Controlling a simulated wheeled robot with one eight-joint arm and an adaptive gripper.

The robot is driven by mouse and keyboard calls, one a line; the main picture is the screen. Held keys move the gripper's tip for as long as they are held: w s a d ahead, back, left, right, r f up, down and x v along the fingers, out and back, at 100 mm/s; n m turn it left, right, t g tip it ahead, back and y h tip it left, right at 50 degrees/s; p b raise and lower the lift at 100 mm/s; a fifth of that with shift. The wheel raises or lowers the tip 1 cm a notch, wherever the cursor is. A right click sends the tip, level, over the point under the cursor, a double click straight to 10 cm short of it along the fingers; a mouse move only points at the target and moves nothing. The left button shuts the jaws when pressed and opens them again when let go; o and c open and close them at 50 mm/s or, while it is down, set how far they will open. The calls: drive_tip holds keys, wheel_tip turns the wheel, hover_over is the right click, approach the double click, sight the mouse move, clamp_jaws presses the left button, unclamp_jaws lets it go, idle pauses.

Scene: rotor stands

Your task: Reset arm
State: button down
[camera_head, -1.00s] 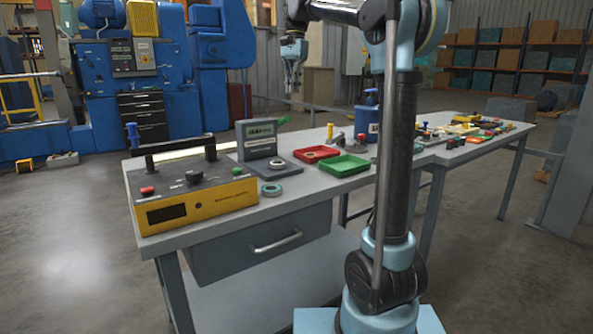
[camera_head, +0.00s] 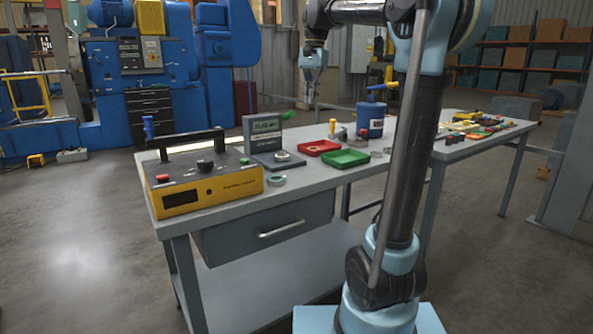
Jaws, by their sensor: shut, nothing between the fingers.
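My gripper (camera_head: 312,96) hangs at the end of my raised arm, pointing down. It is shut and empty, in the air above the level of the bench top, with the blue machine to its left and the grey cabinets behind. My arm rises from its light blue base at the lower right and bends left at the top. It hides part of the bench at its right end. The finger detail is small.
A second table with small parts stands right. Open floor lies left.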

drive_tip(key=s+d+f+n+t, duration=0.1)
drive_tip(key=s+d+f, duration=0.3)
drive_tip(key=s+f, duration=0.6)
drive_tip(key=s+d+f+n, duration=0.3)
drive_tip(key=s+d+f, duration=0.2)
drive_tip(key=s+f, duration=0.5)
drive_tip(key=s+d+f+n+t, duration=0.1)
drive_tip(key=s+d+f, duration=0.4)
drive_tip(key=f, duration=1.2)
drive_tip(key=s+n, duration=0.1)
drive_tip(key=s, duration=0.3)
drive_tip(key=shift+s+d+f+t+h, duration=0.15)
drive_tip(key=shift+s+f+t+h, duration=0.15)
drive_tip(key=shift+s, duration=0.1)
drive_tip(key=shift+w+f, duration=0.15)
drive_tip(key=shift+w, duration=0.25)
